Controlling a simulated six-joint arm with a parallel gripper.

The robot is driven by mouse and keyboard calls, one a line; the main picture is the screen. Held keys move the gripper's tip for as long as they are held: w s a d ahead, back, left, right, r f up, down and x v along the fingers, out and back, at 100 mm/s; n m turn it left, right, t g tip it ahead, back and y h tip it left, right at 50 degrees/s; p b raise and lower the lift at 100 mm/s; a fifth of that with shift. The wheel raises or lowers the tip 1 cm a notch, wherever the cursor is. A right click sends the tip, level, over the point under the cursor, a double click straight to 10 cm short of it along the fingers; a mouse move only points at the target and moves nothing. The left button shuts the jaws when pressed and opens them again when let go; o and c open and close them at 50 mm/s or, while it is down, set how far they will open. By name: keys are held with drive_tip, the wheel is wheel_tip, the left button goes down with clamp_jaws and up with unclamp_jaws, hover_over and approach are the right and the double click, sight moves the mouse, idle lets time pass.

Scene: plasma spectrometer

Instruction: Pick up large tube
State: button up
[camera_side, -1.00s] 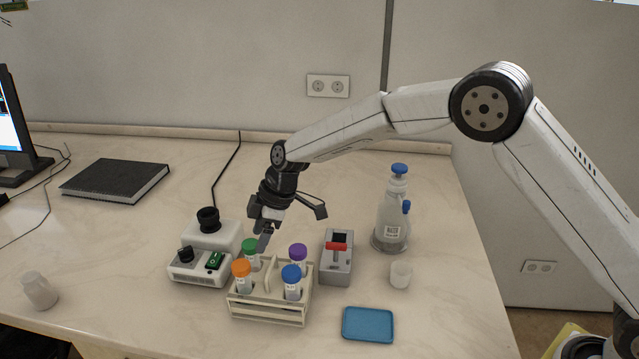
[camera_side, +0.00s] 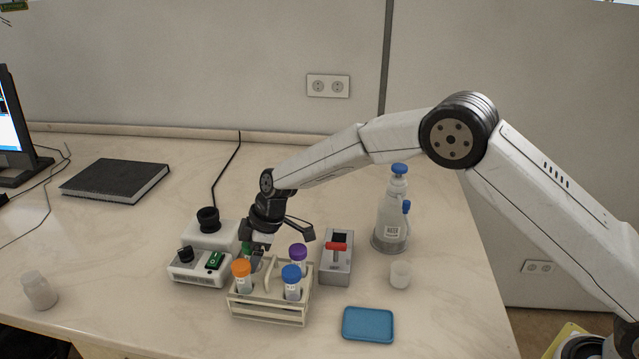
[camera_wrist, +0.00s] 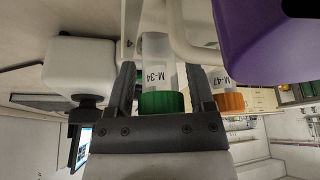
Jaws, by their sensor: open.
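The wooden rack (camera_side: 268,309) holds several large tubes with coloured caps. My gripper (camera_side: 254,258) is low at the rack's back left, at the green-capped tube (camera_side: 245,249), which it partly hides in the side view. In the wrist view the green-capped tube (camera_wrist: 160,80), labelled M-34, stands between the two open fingers of my gripper (camera_wrist: 157,85). The orange-capped tube (camera_side: 241,270) is at the front left and also shows in the wrist view (camera_wrist: 229,101), labelled M-47. The blue-capped tube (camera_side: 291,280) is at the front right. The purple-capped tube (camera_side: 298,256) is at the back right.
The white device with a black knob (camera_side: 199,267) stands close left of the rack. A grey device with a red handle (camera_side: 336,265) is close right. A blue tray (camera_side: 368,324), a small white cup (camera_side: 400,274) and a wash bottle (camera_side: 391,223) are farther right.

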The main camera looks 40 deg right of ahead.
idle(0.4)
clamp_jaws()
drive_tip(key=shift+r, duration=0.1)
drive_tip(key=shift+r, duration=4.9)
